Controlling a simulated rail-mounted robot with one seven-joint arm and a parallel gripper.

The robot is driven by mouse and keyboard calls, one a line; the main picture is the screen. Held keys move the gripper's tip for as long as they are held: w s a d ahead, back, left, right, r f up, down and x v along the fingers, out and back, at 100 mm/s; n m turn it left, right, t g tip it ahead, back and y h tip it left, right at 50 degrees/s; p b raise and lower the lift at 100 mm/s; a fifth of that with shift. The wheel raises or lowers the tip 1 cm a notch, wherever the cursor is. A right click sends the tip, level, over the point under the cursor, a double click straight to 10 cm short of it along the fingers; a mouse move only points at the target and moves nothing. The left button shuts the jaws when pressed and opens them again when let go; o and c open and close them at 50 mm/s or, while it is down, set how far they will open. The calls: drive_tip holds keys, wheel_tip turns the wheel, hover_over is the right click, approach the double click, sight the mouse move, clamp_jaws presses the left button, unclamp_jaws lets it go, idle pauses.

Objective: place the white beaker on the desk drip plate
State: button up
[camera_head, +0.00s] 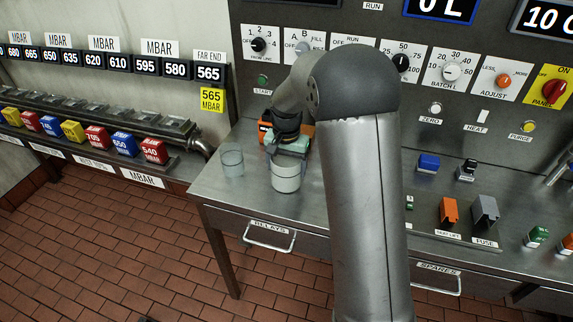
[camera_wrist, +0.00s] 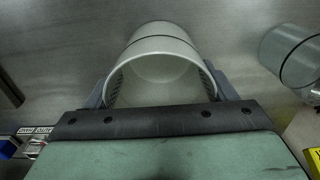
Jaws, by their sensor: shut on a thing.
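The white beaker (camera_head: 286,180) is upright near the front left of the steel desk, in the head view. My gripper (camera_head: 288,160) is around its upper part and shut on it. In the wrist view the white beaker (camera_wrist: 162,45) sits between the two fingers of my gripper (camera_wrist: 160,90), with its open mouth towards the camera. I cannot tell whether its base touches the desk. I cannot make out the drip plate; my arm covers much of the desk's middle.
A clear glass beaker (camera_head: 232,160) stands just left of the white one; it also shows in the wrist view (camera_wrist: 292,55). An orange object (camera_head: 265,131) is behind my gripper. The control panel (camera_head: 270,107) rises at the back. Switches and an orange block (camera_head: 449,211) are right of my arm.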

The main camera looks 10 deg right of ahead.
drive_tip(key=shift+f, duration=0.2)
drive_tip(key=o, duration=1)
wheel_tip(320, 180, up, 13)
drive_tip(key=s+n, duration=0.3)
drive_tip(key=s, duration=1.4)
drive_tip(key=shift+a+f+n+b, duration=0.3)
drive_tip(key=shift+a+f+b, duration=0.05)
drive_tip(key=shift+f+b, duration=0.1)
drive_tip(key=s+f+n, duration=0.1)
drive_tip(key=s, duration=0.3)
drive_tip(key=s+f+n, duration=0.1)
drive_tip(key=s+f, duration=0.1)
drive_tip(key=s, duration=0.3)
drive_tip(key=s+f, duration=0.2)
drive_tip(key=s, duration=0.2)
drive_tip(key=shift+s+a+f+n+t, duration=0.1)
drive_tip(key=shift+s+f+n+t, duration=0.1)
drive_tip(key=shift+s+n+t, duration=0.15)
